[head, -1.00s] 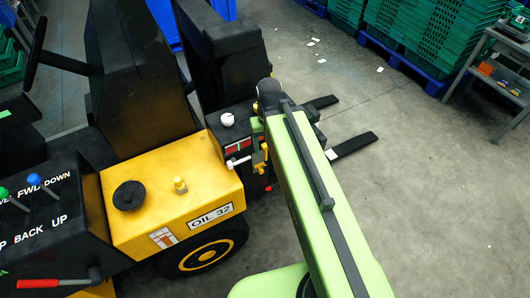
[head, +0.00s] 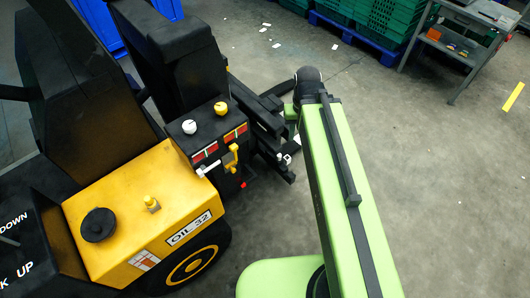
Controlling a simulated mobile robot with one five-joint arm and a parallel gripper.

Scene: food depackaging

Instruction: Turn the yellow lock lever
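The yellow lock lever (head: 231,160) sits on the front face of a black control box (head: 214,138) on the forklift. Its upper end points up, and it stands clear of my arm in the picture. A white lever (head: 207,168) is just left of it. My green arm (head: 345,190) stands to the right of the box, with a gap of floor and dark parts between them. My gripper is hidden behind the arm, so its fingers do not show.
A white knob (head: 189,127) and a yellow knob (head: 221,108) are on top of the box. The yellow forklift body (head: 150,215) fills the left. Green crates (head: 375,25) and a grey workbench (head: 455,50) stand at the back.

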